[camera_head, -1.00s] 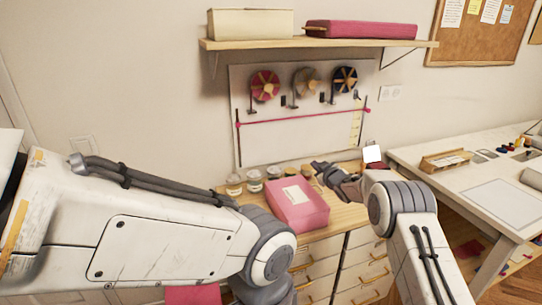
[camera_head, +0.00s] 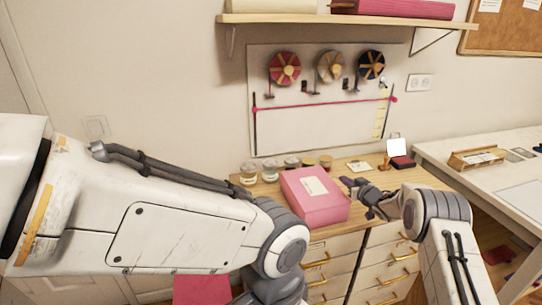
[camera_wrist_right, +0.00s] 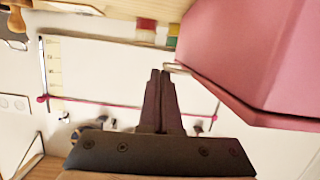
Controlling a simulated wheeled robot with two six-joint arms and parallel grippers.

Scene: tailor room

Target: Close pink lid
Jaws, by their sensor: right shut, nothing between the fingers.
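The pink box (camera_head: 330,212) sits on the wooden cabinet top in the head view. Its pink lid (camera_head: 298,186), with a pale label, covers the top and looks flat; I cannot tell whether it is fully shut. My right gripper (camera_head: 346,183) is shut and empty, close by the right side of the box. In the wrist view the shut fingers (camera_wrist_right: 161,73) point toward the box (camera_wrist_right: 262,62), which fills the upper right. A thin metal piece (camera_wrist_right: 178,68) shows by the fingertips; I cannot tell whether they touch. My left gripper is out of the head view.
Several small jars (camera_head: 270,172) stand behind the box. A small open dark-red case (camera_head: 402,162) and a wooden stamp (camera_head: 384,162) lie behind my right gripper. A wall board (camera_head: 330,125) with ribbon spools is behind. A white table (camera_head: 470,150) stands at right.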

